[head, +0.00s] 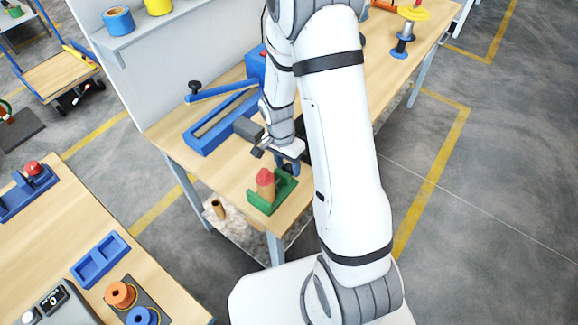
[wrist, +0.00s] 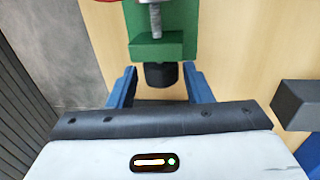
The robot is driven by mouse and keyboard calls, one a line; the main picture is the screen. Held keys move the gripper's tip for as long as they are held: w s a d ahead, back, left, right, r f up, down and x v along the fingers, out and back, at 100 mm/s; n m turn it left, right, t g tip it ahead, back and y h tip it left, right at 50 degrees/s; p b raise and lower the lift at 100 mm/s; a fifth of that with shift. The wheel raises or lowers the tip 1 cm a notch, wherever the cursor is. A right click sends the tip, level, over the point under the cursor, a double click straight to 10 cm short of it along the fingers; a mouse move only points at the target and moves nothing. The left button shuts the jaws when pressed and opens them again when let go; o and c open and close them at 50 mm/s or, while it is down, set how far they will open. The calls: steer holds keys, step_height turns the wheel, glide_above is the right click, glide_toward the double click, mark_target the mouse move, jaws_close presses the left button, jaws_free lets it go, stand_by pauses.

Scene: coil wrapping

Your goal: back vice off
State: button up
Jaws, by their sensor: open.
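My gripper (head: 287,167) is beside the vice. In the wrist view its two blue fingers (wrist: 160,72) are apart, one on each side of the knob. I see gaps between fingers and knob. Most of the vice is outside the wrist view.
A long blue fixture (head: 215,122) with a lever lies on the bench (head: 178,134) behind my gripper. A dark block (wrist: 303,104) is close on the right in the wrist view. A second table (head: 55,235) with blue trays and spools stands at the left.

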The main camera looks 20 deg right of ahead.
steer(key=shift+w+a+f+g+h, duration=0.1)
steer(key=shift+w+a+g+h, duration=0.15)
steer(key=shift+g+h, duration=0.35)
steer(key=shift+g, duration=0.3)
steer(key=shift+d+b, duration=0.1)
steer(key=shift+b, duration=0.25)
steer(key=shift+c, duration=0.5)
